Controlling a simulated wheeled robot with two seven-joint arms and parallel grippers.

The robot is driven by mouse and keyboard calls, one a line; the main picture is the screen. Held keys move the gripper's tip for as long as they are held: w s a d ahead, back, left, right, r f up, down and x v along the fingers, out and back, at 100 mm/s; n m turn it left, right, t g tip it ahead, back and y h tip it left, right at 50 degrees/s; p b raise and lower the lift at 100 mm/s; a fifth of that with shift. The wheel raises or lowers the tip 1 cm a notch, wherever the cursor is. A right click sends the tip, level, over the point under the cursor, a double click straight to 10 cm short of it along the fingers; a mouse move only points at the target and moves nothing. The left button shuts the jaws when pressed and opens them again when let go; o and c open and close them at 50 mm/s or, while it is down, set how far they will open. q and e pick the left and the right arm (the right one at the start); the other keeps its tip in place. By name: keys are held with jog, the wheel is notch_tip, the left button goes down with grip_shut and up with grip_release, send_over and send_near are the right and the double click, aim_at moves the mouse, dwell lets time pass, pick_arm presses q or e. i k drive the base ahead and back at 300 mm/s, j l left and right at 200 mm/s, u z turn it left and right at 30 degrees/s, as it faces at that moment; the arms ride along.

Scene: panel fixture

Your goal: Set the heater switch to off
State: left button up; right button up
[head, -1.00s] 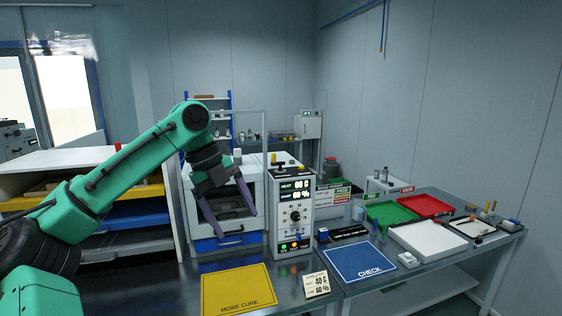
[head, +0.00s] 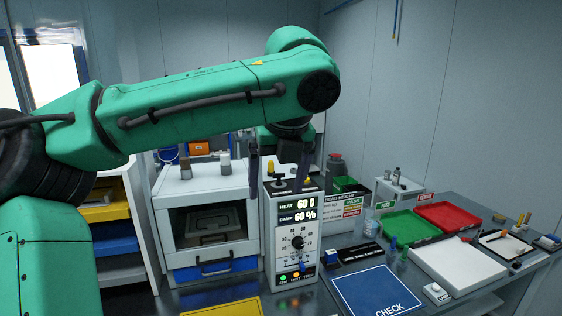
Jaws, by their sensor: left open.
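The control box (head: 283,224) stands on the bench beside the oven-like chamber. Its displays read HEAT 60 C and DAMP 60 %. A black T-shaped handle (head: 279,182) stands on its top above a small label, with a yellow-tipped part (head: 308,181) to its right. The labels are too small to read, so I cannot tell for certain which control is the heater switch. My left gripper (head: 279,174) is open above the box, its two dark fingers pointing down on either side of the black handle in the picture. Contact is not clear. My right gripper is out of view.
The box front has a black dial (head: 298,242), a blue lever (head: 302,266) and lit lamps (head: 296,277). The chamber (head: 205,215) is at left. A blue CHECK mat (head: 378,291), green tray (head: 408,226) and red tray (head: 444,215) lie to the right.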

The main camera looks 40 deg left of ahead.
aim_at(279, 176)
jog(key=i+j, duration=0.95)
